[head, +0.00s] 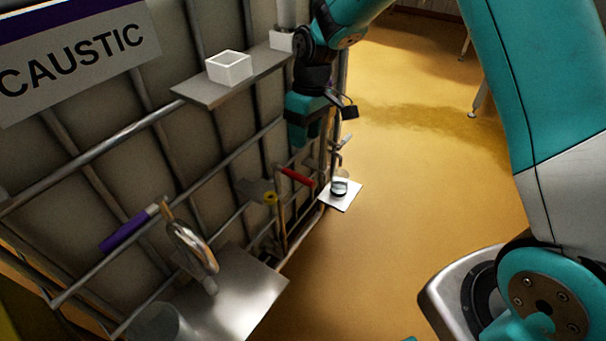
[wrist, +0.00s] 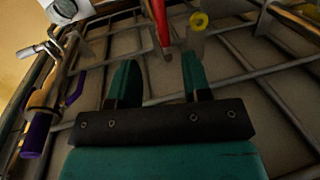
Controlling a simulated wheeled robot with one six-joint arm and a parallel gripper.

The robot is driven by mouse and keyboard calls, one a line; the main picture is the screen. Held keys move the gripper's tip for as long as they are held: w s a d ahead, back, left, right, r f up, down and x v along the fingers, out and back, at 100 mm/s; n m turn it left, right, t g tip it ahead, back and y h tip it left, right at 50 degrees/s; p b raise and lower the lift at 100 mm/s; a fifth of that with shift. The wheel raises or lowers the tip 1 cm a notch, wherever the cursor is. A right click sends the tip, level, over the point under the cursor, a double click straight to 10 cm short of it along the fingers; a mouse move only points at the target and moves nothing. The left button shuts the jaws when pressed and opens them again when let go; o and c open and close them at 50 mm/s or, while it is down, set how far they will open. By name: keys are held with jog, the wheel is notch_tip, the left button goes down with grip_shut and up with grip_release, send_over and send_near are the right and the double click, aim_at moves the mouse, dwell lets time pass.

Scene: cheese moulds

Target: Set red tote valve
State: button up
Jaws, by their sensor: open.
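The red valve handle (head: 296,176) is a short bar on the caged tote's side, sloping down to the right in the head view. In the wrist view the red handle (wrist: 160,22) runs up from near the fingers to the top edge. My gripper (head: 307,132) is above the red handle in the head view, pointing down. In the wrist view my gripper (wrist: 158,70) has its two teal fingers spread, with nothing held between them. The red handle lies in line with the gap, beyond the fingertips. The valve body under the handle is hard to make out.
A white box (head: 229,67) sits on an upper shelf (head: 196,94). A small plate (head: 345,201) juts out right. Floor (head: 420,190) is clear there.

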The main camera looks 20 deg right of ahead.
aim_at(300, 175)
jog(key=f, duration=0.3)
jog(key=s+a+f, duration=0.1)
jog(key=f, duration=0.6)
jog(key=shift+s+a+b, duration=0.15)
jog(key=shift+a+b, duration=0.2)
jog(key=shift+b, duration=0.05)
jog(key=shift+r, duration=0.1)
grip_shut()
